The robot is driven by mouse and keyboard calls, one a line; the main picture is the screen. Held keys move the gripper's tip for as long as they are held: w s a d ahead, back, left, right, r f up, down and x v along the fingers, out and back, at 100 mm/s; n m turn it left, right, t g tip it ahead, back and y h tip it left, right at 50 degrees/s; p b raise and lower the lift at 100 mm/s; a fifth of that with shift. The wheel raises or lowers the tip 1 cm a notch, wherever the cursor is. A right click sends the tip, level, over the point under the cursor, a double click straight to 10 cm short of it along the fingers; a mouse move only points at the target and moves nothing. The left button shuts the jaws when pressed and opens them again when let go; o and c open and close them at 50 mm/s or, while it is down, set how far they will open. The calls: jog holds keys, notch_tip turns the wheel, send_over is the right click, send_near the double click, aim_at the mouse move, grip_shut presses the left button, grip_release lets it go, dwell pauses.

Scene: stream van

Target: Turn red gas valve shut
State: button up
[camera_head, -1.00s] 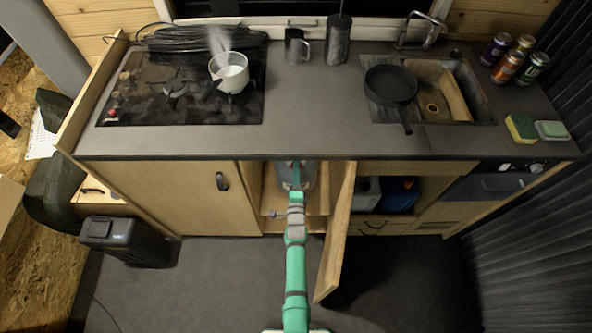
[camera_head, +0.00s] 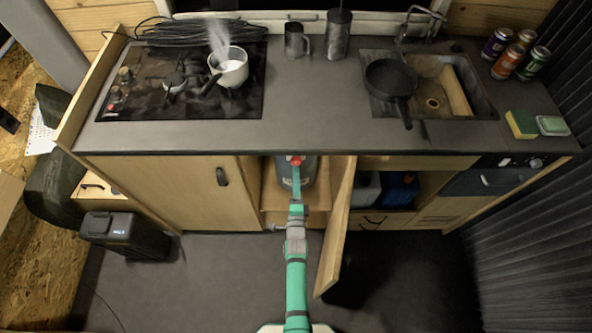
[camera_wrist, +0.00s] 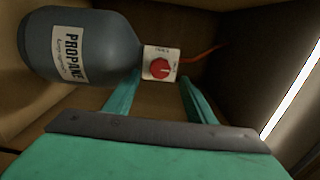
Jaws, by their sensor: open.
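The red gas valve (camera_wrist: 160,68) is a round red knob on a pale plate at the neck of a grey propane bottle (camera_wrist: 95,45). It lies just beyond my gripper (camera_wrist: 158,82) in the wrist view. The gripper's two green fingers are open, one to each side of the knob, with nothing between them. I cannot tell whether they touch it. In the head view the red valve (camera_head: 295,161) shows below the counter edge, above the bottle (camera_head: 306,172) in the open cupboard. My arm reaches into that cupboard.
The open cupboard door (camera_head: 337,230) stands right of my arm. The counter edge (camera_head: 330,153) overhangs the opening. A steaming pot (camera_head: 232,68) stands on the hob (camera_head: 150,98), and a pan (camera_head: 390,78) lies by the sink.

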jog(key=shift+s, duration=2.2)
jog(key=shift+a, duration=0.1)
